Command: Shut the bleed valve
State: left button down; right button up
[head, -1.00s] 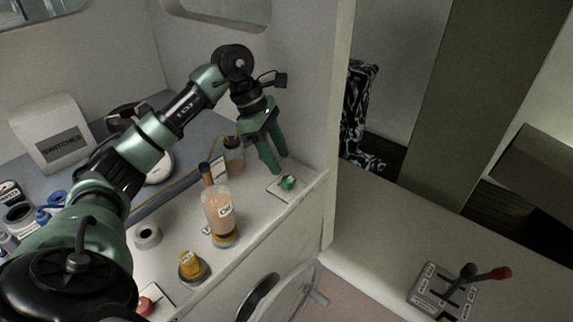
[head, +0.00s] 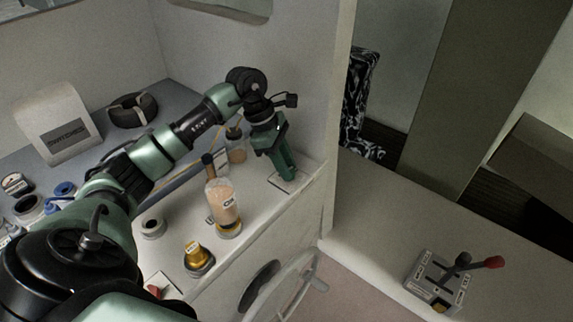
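The valve plate, a small pale square plate (head: 277,183), lies on the counter near its right end. A small green knob showed on it earlier, and my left gripper now hides it. I cannot tell by label whether this is the bleed valve. My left gripper (head: 289,175) points down with its green fingertips at the plate, where the knob was seen. The fingers overlap in this view, so their gap and any hold on the knob are hidden. A red knob (head: 154,292) on another pale plate shows at the front left of the counter. My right gripper is out of view.
A clear bottle with peach-coloured contents (head: 222,203), a jar (head: 236,148) and a yellow-capped item (head: 198,257) stand near my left arm. A handwheel (head: 300,288) is on the counter front. A lever box (head: 438,282) sits at the right.

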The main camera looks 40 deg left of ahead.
pick_arm(q)
jog(key=shift+f+b, duration=0.1)
jog(key=shift+b, duration=0.2)
jog(key=shift+f+n+b, duration=0.1)
jog(key=shift+n+b, duration=0.45)
jog(key=shift+n, duration=0.05)
jog(key=n+t+y+b, duration=0.1)
jog(key=n+b, duration=0.2)
jog(key=shift+s+t, duration=0.1)
jog(key=shift+t, duration=0.2)
jog(key=n+t+y+b, duration=0.1)
jog(key=n+b, duration=0.2)
jog(key=n, duration=0.1)
jog(key=shift+d, duration=0.15)
jog(key=n+y+b, duration=0.1)
jog(key=n, duration=0.1)
jog(key=n+b, duration=0.1)
jog(key=n, duration=0.1)
jog(key=shift+d+n+t+y+b, duration=0.15)
jog(key=shift+n+t+y+b, duration=0.15)
jog(key=shift+y+b, duration=0.1)
jog(key=n+y+b, duration=0.1)
jog(key=n, duration=0.1)
jog(key=n+y, duration=0.1)
jog(key=n, duration=0.2)
jog(key=shift+d+r+b, duration=0.1)
jog(key=shift+r+b, duration=0.1)
jog(key=shift+b, duration=0.2)
jog(key=c, duration=1.1)
grip_release()
